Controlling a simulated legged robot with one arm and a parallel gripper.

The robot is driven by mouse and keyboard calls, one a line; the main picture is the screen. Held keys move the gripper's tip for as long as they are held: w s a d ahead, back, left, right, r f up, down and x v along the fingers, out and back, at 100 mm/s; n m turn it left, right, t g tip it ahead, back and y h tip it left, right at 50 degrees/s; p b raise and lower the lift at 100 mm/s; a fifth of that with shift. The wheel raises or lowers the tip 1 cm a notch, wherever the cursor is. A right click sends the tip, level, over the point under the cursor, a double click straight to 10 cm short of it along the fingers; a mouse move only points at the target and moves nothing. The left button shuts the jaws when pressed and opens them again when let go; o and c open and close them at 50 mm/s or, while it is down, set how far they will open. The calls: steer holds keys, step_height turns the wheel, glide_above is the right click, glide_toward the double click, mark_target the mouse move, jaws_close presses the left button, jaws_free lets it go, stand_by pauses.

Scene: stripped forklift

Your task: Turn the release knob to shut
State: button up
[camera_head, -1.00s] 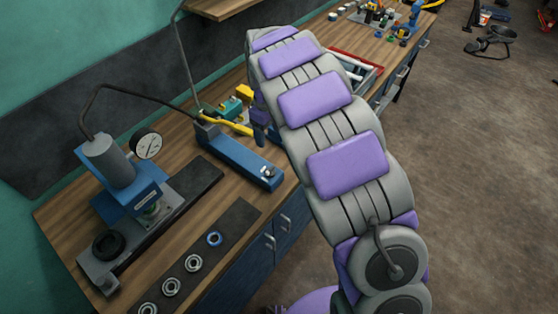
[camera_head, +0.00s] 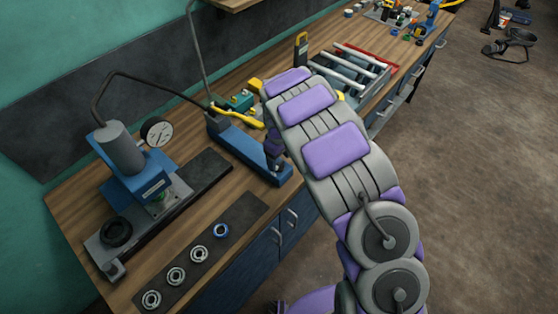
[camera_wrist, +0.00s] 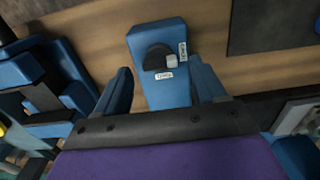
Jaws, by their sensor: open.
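The release knob (camera_wrist: 157,57) is a dark round knob with a pale grey block at its right edge, in the wrist view. It sits on the end of the blue hand pump (camera_wrist: 165,95). Two small white labels lie beside it, one to the right and one below; their words are too small to read surely. My gripper (camera_wrist: 160,68) is open, one blue finger on each side of the pump end, with gaps between fingers and knob. In the head view the pump (camera_head: 235,140) lies on the bench, my gripper (camera_head: 275,150) is over its near end, and the knob is hidden.
The blue press with a gauge (camera_head: 155,133) stands left of the pump on the wooden bench (camera_head: 68,205). A dark strip with several rings (camera_head: 208,250) lies in front.

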steer(key=shift+f, duration=0.8)
steer(key=c, duration=1.1)
